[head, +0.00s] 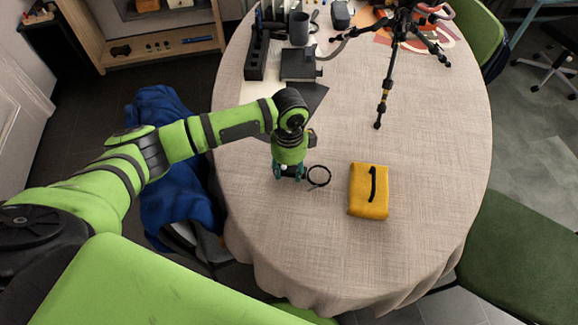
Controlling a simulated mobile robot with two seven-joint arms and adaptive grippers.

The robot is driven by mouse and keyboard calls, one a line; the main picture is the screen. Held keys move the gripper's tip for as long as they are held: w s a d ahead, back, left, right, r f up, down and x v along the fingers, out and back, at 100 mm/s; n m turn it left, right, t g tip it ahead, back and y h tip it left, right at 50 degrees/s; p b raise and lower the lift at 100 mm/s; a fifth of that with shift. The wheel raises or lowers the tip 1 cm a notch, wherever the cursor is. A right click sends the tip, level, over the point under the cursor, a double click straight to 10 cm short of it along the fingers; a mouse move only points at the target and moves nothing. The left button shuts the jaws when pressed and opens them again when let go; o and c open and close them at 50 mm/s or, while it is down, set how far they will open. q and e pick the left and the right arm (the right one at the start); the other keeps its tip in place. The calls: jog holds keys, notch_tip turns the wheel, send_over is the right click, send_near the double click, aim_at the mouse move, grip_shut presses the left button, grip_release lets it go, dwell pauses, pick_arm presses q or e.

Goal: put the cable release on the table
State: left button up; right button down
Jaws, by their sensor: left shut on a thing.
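The cable release (319,176) shows as a thin black loop just right of my left gripper's fingertips. My left gripper (289,176) points down over the left half of the oval table (430,205) with its beige cloth. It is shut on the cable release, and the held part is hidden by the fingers. I cannot tell whether the loop touches the cloth or hangs a little above it. My right gripper is not in view.
A yellow case (366,192) with a black handle lies right of the loop. A black tripod (390,70) stands at the back. A grey mug (299,28), a black rack (257,55) and a dark box (298,64) stand at the back left. The front and right cloth is clear.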

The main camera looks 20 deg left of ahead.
aim_at(289, 171)
pick_arm(q)
jog(key=shift+f, duration=0.15)
jog(key=o, duration=1.1)
jog(key=shift+o, duration=0.2)
notch_tip(289, 171, up, 12)
jog(key=shift+r, duration=0.2)
